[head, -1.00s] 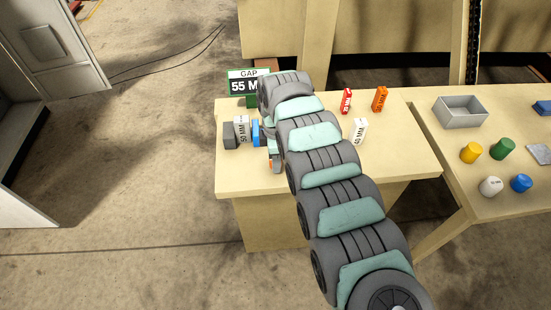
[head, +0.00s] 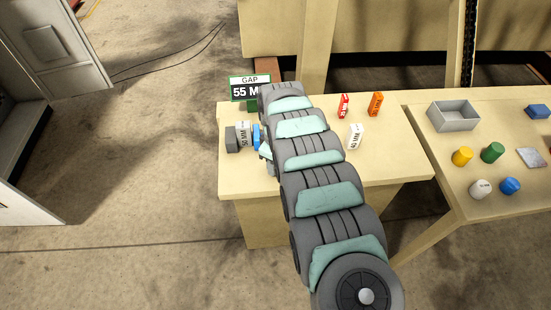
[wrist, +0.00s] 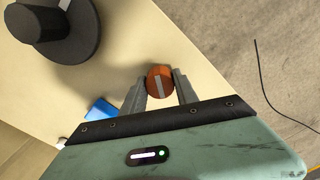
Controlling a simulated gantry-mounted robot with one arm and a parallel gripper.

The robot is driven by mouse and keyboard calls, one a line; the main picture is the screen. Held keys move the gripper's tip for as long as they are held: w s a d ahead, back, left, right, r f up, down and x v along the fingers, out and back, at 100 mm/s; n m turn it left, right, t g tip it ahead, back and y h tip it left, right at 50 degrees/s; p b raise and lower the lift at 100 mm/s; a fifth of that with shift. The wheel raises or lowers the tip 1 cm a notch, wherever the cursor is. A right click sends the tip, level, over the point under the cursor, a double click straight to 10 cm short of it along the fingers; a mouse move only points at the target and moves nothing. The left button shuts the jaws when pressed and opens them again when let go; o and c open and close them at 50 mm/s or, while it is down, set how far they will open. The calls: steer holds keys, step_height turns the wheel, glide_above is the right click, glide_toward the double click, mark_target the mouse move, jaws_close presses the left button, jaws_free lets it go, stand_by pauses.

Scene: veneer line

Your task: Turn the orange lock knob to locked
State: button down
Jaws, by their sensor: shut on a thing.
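The orange lock knob (wrist: 154,72) shows in the wrist view as a round orange cap with a pale pointer line across it. The line runs nearly up and down in that view, tilted slightly. My gripper (wrist: 160,88) is shut on the knob, one grey finger against each side. In the head view my arm hides the knob and the fingers. No lock or unlock marking can be read.
A GAP sign (head: 250,88) reading 55 M, partly covered, stands at the back left. A white 50 MM block (head: 243,135) sits beside a blue part (head: 256,137). Red (head: 344,105), orange (head: 376,104) and white (head: 355,137) blocks stand right of my arm. A black round handle (wrist: 62,32) shows in the wrist view.

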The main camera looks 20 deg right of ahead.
steer(key=m+p, duration=0.1)
steer(key=m, duration=0.4)
steer(key=shift+m+p, duration=0.3)
steer(key=shift+p, duration=0.05)
steer(key=m, duration=0.5)
steer(key=shift+p, duration=0.35)
steer(key=shift+m, duration=0.3)
steer(key=c, duration=0.9)
jaws_free()
steer(key=shift+c, duration=0.2)
steer(key=shift+r, duration=0.1)
step_height(320, 180, up, 11)
steer(key=shift+f, duration=0.2)
